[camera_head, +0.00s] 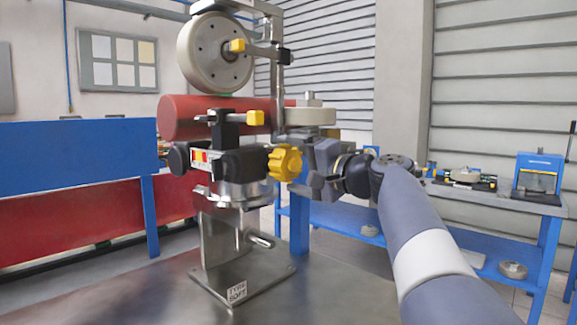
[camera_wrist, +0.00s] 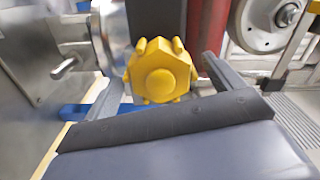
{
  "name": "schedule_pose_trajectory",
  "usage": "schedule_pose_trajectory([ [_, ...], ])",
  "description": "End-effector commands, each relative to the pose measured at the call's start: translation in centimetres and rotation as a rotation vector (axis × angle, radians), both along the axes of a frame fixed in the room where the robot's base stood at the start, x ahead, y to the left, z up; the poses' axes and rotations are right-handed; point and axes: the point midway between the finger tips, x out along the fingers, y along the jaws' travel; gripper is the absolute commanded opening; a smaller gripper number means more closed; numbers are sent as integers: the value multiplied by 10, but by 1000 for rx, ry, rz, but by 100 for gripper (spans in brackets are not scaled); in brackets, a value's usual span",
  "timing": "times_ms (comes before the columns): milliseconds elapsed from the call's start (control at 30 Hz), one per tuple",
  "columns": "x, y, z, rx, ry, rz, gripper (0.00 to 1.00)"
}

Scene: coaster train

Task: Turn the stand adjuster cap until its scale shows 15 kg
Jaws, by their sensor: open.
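The stand adjuster cap is a yellow lobed knob (camera_head: 285,162) on the right end of the dark adjuster body of the metal stand (camera_head: 222,255). In the wrist view the cap (camera_wrist: 160,70) is seen end-on, between and ahead of the open fingers (camera_wrist: 165,85). Gaps show on both sides of it, so the fingers do not appear closed on it.
A grey wheel (camera_head: 214,52) hangs on the upper stand, with a yellow knob beside it. A red cylinder (camera_head: 180,115) lies behind the stand. A blue-framed bench (camera_head: 485,205) with tools stands at right. A blue panel (camera_head: 70,150) is at left.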

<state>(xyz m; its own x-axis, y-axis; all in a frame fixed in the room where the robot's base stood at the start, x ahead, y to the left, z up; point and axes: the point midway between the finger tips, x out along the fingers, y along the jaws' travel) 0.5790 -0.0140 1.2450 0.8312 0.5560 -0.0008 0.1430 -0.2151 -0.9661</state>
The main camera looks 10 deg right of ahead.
Motion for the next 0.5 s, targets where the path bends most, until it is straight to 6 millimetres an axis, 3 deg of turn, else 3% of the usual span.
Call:
schedule_pose_trajectory([
  [300, -52, -36, 0, -1, -1, -5, 88],
  [500, -70, -48, -1, -1, 0, -3, 88],
])
